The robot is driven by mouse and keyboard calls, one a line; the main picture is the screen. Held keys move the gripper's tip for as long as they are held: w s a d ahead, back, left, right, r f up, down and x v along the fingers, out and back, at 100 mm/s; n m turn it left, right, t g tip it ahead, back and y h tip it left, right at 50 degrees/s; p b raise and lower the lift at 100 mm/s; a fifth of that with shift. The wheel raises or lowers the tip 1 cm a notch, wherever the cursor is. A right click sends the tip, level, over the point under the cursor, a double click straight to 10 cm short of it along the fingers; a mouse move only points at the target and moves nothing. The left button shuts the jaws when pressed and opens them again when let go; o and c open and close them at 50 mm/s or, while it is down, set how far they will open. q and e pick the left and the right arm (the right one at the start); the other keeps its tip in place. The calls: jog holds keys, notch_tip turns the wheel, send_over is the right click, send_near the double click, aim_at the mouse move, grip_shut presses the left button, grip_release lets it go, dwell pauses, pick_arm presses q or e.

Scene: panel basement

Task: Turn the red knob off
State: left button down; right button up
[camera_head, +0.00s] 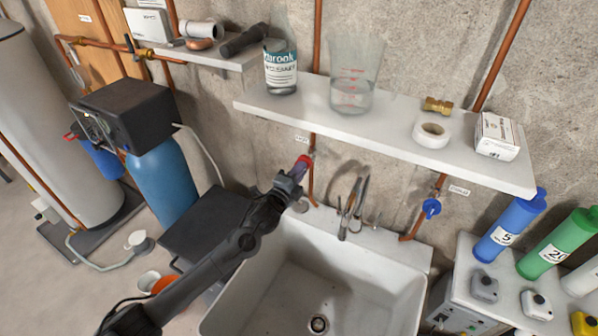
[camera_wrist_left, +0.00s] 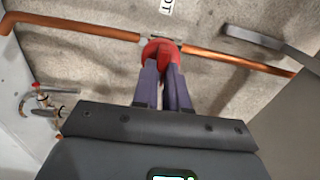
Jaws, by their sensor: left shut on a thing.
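The red knob (camera_head: 303,161) sits on a copper pipe against the concrete wall, below the white shelf and above the sink's left back corner. In the left wrist view the red knob (camera_wrist_left: 161,49) shows at the ends of my fingers, with the pipe running on either side. My left gripper (camera_head: 297,170) reaches up to it, and its two fingers (camera_wrist_left: 163,70) are shut on the knob. The fingers hide part of the knob. My right gripper is not in view.
A white sink (camera_head: 262,275) with a faucet (camera_head: 350,210) lies below. A blue knob (camera_head: 431,208) is on the right pipe. The shelf (camera_head: 390,133) above holds a bottle (camera_head: 280,72), a beaker (camera_head: 352,90) and a tape roll (camera_head: 431,134). A blue tank (camera_head: 162,180) stands left.

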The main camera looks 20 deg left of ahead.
pick_arm(q)
jog(key=shift+m, duration=0.3)
jog(key=c, duration=1.2)
grip_release()
jog(key=shift+o, duration=0.2)
jog(key=shift+s, duration=0.15)
jog(key=s+a, duration=0.1)
jog(key=s, duration=0.9)
jog(key=shift+s+a, duration=0.25)
